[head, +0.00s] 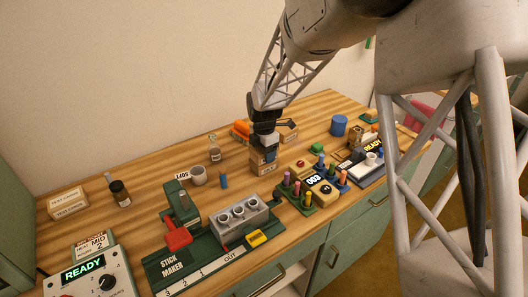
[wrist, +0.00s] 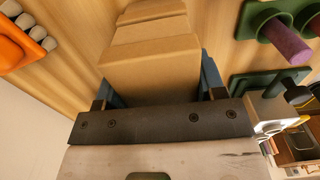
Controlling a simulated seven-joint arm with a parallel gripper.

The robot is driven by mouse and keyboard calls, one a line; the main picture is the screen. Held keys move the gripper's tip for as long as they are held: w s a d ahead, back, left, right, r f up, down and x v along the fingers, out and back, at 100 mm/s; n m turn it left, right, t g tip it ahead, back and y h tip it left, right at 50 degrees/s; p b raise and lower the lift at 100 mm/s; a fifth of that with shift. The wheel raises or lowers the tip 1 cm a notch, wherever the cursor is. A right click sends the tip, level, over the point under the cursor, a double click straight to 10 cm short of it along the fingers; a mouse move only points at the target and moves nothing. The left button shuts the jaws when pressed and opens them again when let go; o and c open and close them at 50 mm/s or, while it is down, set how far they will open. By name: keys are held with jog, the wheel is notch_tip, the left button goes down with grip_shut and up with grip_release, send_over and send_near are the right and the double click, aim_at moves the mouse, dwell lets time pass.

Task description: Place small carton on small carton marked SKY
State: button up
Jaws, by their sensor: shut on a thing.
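My gripper (head: 264,143) points down over the middle of the table. It is shut on a small tan carton (wrist: 150,65), with a blue finger on each side of it in the wrist view. In the head view the carton (head: 262,157) shows just under the fingers. More tan cardboard (wrist: 150,30) shows beyond the held carton in the wrist view, in line with it; I cannot tell whether it is a second carton under it or whether they touch. Another small carton (head: 289,132) stands just behind and right of my gripper. I cannot read the word SKY on any carton.
A green stick maker (head: 200,255) with a grey block stands in front. A green rack with coloured pegs (head: 308,190) is at right front.

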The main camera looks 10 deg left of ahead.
jog(key=shift+f, duration=0.1)
jog(key=o, duration=1)
notch_tip(320, 180, up, 12)
jog(key=shift+r, duration=0.1)
dwell(0.9)
